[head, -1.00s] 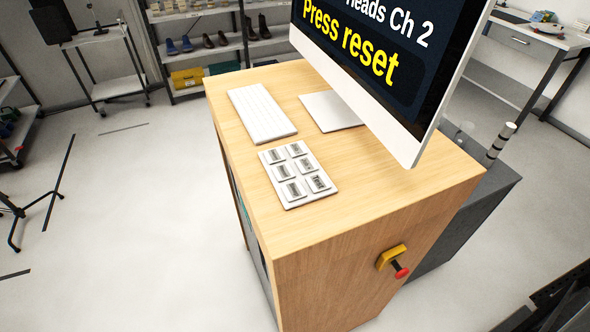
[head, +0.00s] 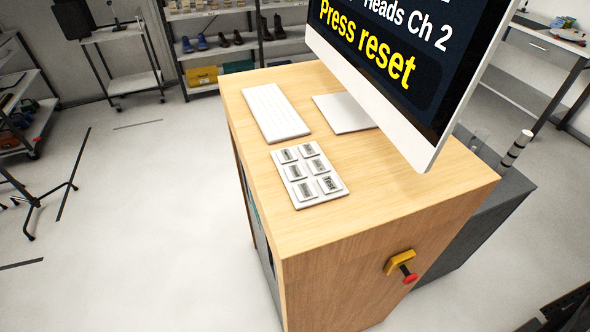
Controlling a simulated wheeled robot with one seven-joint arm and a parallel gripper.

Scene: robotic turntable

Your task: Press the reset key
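A light key panel (head: 308,175) lies on the wooden top of a cabinet (head: 390,215). It carries several square keys in two columns. Each key has a dark label, too small to read surely, so I cannot tell which one is the reset key. A monitor (head: 400,70) above the cabinet shows "Press reset" in yellow and "Heads Ch 2" in white. My gripper is not in view, and nothing touches the keys.
A white keyboard (head: 275,112) lies behind the panel. The monitor's foot (head: 345,113) stands to its right. A red knob on a yellow mount (head: 402,265) sticks out of the cabinet front. A tripod (head: 40,195) stands left. Pale floor (head: 150,240) is clear between.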

